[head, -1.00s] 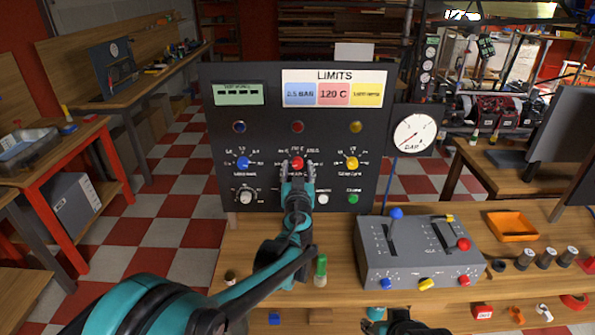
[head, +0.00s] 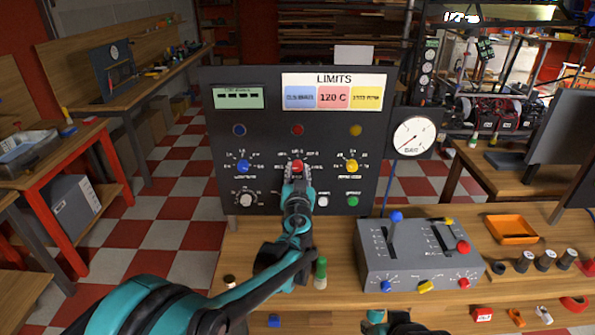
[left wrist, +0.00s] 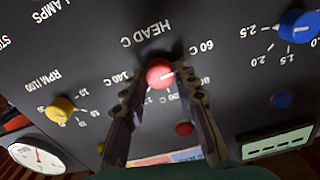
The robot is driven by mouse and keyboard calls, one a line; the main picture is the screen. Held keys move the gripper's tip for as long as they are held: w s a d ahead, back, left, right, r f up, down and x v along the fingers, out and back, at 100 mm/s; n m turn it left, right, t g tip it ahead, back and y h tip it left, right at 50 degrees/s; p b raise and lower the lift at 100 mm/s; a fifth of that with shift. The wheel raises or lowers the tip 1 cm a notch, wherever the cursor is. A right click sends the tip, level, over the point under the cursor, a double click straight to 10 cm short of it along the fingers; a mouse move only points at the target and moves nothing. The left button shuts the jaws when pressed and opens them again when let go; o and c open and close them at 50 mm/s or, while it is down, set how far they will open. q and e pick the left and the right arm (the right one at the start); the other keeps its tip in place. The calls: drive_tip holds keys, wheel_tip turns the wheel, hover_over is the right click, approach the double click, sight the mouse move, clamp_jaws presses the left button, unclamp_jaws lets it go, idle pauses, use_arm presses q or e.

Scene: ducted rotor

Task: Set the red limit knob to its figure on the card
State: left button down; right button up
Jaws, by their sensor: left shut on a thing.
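The red limit knob (head: 297,167) is the middle knob of a row on the dark upright panel (head: 225,140). My left gripper (head: 297,172) reaches it from the front and hides its lower part. In the left wrist view, upside down, the red knob (left wrist: 160,73) sits between the two fingertips, and the left gripper (left wrist: 161,78) is shut on it. The knob's white mark points to the right there, roughly between 60 and 80. The fingers partly cover the scale. The card (head: 333,78), headed LIMITS, reads 120 C on its pink field.
A blue knob (head: 243,167) and a yellow knob (head: 351,166) flank the red one. A round gauge (head: 414,138) stands at the panel's right. A grey lever box (head: 420,255) is on the bench, and a green-topped bottle (head: 320,272) stands close to my left arm.

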use_arm(q)
drive_tip(key=m, duration=0.3)
drive_tip(key=shift+p, duration=0.35)
drive_tip(key=m, duration=0.4)
drive_tip(key=shift+p, duration=0.3)
drive_tip(key=m, duration=0.3)
drive_tip(key=shift+m, duration=0.4)
drive_tip(key=m, duration=0.3)
drive_tip(key=shift+m+p, duration=0.3)
drive_tip(key=shift+p, duration=0.1)
drive_tip(key=m, duration=0.3)
drive_tip(key=shift+m, duration=0.3)
drive_tip(key=m, duration=0.3)
drive_tip(key=shift+m, duration=0.3)
drive_tip(key=m, duration=0.6)
drive_tip(key=shift+p, duration=0.35)
drive_tip(key=shift+m, duration=0.4)
